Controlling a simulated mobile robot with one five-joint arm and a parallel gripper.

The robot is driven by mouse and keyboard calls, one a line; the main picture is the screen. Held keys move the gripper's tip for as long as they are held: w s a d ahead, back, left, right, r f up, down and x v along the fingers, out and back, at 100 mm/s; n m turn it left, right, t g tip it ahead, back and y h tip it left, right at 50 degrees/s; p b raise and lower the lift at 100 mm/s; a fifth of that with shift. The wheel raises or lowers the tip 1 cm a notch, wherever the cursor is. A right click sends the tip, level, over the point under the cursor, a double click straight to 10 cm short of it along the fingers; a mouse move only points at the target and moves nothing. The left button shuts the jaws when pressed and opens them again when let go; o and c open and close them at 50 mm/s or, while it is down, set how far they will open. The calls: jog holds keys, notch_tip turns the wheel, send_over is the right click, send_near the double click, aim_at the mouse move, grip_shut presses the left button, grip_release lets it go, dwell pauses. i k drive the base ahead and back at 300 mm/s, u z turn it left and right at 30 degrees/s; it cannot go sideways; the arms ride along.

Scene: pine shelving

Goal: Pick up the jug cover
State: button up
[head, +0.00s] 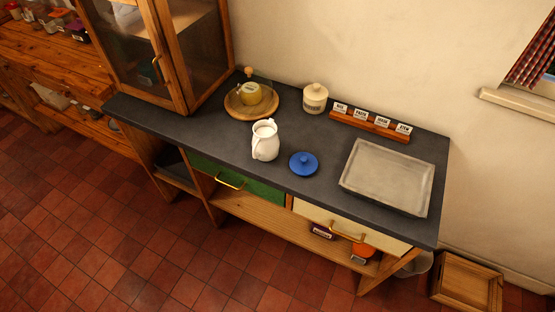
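A blue round cover with a small knob (304,163) lies on the dark worktop (315,195), near the front edge. It looks like the jug cover. A white jug (265,141) with a handle stands upright just left of it, a small gap apart, and its top looks uncovered. My gripper is not in view, so its state does not show.
A grey tray (388,178) lies right of the cover. Behind stand a rack of labelled blocks (370,124), a lidded cream pot (314,98) and a round wooden board (237,106) holding a yellowish pot. A glass-doored cabinet (165,50) stands left. Tiled floor in front is open.

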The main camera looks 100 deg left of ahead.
aim_at(301, 164)
jog(key=u, duration=1.1)
jog(key=k, duration=0.15)
jog(key=u, duration=3.4)
jog(key=i, duration=0.95)
jog(key=u, duration=0.25)
